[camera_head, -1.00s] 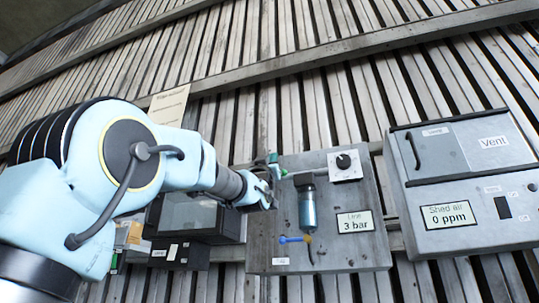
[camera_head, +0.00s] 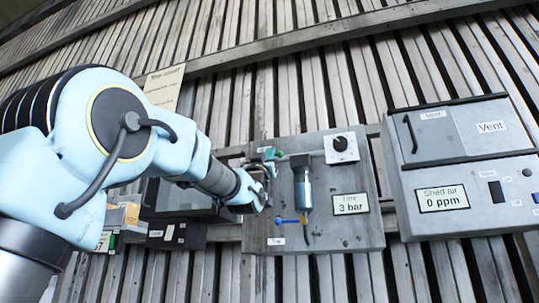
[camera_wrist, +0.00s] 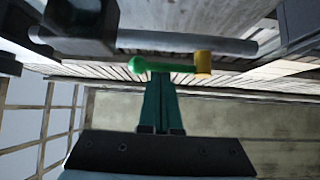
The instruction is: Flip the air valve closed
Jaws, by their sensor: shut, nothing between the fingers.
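A green valve lever (camera_wrist: 155,64) with a round knob on its left end and a brass-coloured piece (camera_wrist: 203,62) at its right runs alongside a grey pipe in the wrist view. In the head view the green lever (camera_head: 268,153) is small and partly hidden, at the upper left of the grey panel (camera_head: 350,232). My gripper (camera_wrist: 160,76) is shut and empty. Its teal fingertips are at the lever, near the knob end; I cannot tell whether they touch. In the head view my gripper (camera_head: 268,170) is just below the lever.
The panel also carries a dial (camera_head: 341,147), a blue cylinder (camera_head: 303,190), a blue lever (camera_head: 290,220) and a "Line 3 bar" display (camera_head: 350,204). A vent box (camera_head: 465,170) stands to the right. A dark box (camera_head: 178,205) is left, behind my arm.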

